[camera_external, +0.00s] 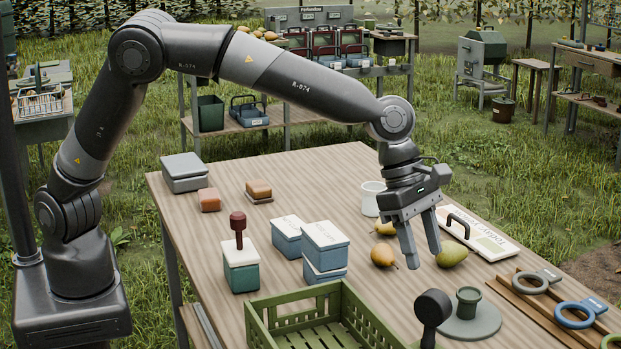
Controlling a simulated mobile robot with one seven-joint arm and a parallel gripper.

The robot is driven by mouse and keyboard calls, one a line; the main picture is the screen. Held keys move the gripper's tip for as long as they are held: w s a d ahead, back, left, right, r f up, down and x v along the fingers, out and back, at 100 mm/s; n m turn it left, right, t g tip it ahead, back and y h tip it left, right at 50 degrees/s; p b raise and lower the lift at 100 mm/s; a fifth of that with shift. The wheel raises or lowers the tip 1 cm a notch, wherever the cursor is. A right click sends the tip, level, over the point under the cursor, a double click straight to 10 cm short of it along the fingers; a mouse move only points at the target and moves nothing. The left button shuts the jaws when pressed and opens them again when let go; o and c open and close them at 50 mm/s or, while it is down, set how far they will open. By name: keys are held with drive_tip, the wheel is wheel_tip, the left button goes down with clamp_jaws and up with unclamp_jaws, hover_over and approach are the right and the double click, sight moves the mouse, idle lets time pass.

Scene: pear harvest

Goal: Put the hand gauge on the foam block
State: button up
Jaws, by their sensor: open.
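My gripper (424,258) is open and points down over the right half of the table. A yellow pear (383,256) is left of its fingers and a green pear (452,254) is right of them; nothing shows between the fingers. I cannot tell for sure which thing is the hand gauge: a dark round-headed tool (432,308) stands upright by the green crate, and ring gauges with handles, grey (534,283) and blue (578,315), lie at the right.
A green slatted crate (285,297) fills the front middle. A white cup (372,198) and a white board with a black handle (485,238) are near my gripper.

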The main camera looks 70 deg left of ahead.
drive_tip(key=s+a+r+m, duration=0.2)
drive_tip(key=a+r+m, duration=0.15)
drive_tip(key=a, duration=0.55)
drive_tip(key=s+a+r+m+t, duration=0.1)
drive_tip(key=s+a+r+m, duration=0.3)
drive_tip(key=a, duration=0.5)
drive_tip(key=s+a+r+m, duration=0.1)
drive_tip(key=a+r+m, duration=0.1)
drive_tip(key=a+r, duration=0.45)
drive_tip(key=s+a+f+m+t+y, duration=0.1)
drive_tip(key=s+a+f+m+y, duration=0.1)
drive_tip(key=s+a+m, duration=0.4)
drive_tip(key=s+a+f+m+t+y, duration=0.1)
drive_tip(key=s+a+m, duration=0.6)
drive_tip(key=s+a, duration=0.7)
drive_tip(key=s+f+y, duration=0.1)
drive_tip(key=s+f, duration=0.1)
drive_tip(key=shift+s+a+t, duration=0.2)
drive_tip(key=shift+s+t, duration=0.15)
drive_tip(key=shift+t, duration=0.05)
